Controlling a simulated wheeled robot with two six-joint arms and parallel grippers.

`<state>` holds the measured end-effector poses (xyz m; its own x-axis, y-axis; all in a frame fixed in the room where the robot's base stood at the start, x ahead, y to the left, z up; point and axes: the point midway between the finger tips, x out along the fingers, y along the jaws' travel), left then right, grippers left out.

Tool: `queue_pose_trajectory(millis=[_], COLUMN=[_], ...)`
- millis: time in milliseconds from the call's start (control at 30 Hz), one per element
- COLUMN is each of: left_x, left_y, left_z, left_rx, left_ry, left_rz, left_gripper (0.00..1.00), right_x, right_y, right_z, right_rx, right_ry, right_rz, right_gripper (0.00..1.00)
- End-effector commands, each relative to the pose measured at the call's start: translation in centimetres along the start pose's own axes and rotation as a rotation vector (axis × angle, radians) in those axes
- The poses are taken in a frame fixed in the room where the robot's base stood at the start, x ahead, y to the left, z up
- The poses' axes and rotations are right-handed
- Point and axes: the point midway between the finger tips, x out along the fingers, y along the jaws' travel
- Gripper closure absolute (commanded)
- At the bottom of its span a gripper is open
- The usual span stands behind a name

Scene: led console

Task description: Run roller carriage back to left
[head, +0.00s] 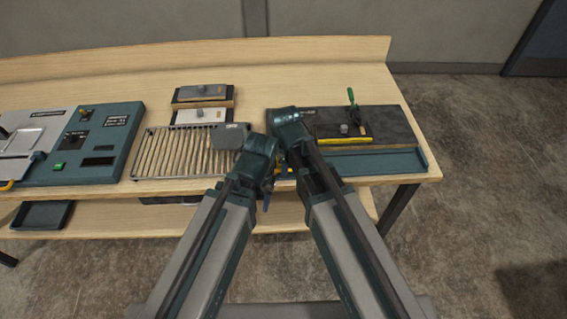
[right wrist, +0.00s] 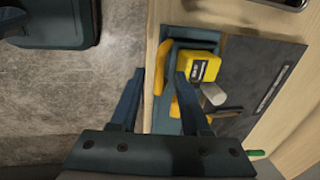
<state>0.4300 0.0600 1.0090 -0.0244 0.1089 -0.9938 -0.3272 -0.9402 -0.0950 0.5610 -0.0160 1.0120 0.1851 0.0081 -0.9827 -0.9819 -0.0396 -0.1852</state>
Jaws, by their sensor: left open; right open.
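The roller carriage seems to be the yellow block with a dark label (right wrist: 203,66) in the right wrist view, on the teal base. An orange curved handle (right wrist: 135,88) lies beside it. In the head view my arms hide most of this area. My right gripper (right wrist: 160,82) is open. One finger is over the floor side of the table edge, the other by the yellow block; I cannot tell whether it touches. My left gripper (head: 267,191) is open, at the table's front edge left of the right arm.
A slatted rack (head: 165,155) and a teal control panel (head: 85,160) stand to the left. The table's front edge is close to both grippers. A shelf (head: 120,226) runs below.

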Motion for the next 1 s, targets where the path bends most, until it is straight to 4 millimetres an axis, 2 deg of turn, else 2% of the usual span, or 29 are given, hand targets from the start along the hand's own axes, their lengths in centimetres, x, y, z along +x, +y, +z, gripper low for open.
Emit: queue_pose_trajectory(millis=[33,700,833,1000], left_x=[-1.2,-11.1,-11.9,-11.9], left_y=[-0.1,-1.0,-1.1,-1.1], left_z=[0.1,0.7,0.7,0.7], left_rx=[0.000,-0.013,-0.013,-0.013], left_ry=[0.000,0.000,-0.001,-0.001], left_rz=[0.000,0.003,0.003,0.003], left_gripper=[0.53,0.53,0.53,0.53], right_x=[-1.2,-11.3,-12.2,-12.2], right_y=[-0.1,-0.1,0.0,0.0], right_z=[0.0,0.1,0.1,0.1], right_rx=[0.000,-0.001,-0.001,-0.001], right_ry=[0.000,-0.002,-0.002,-0.002], right_rz=[0.000,0.000,0.000,0.001], right_gripper=[0.53,0.53,0.53,0.53])
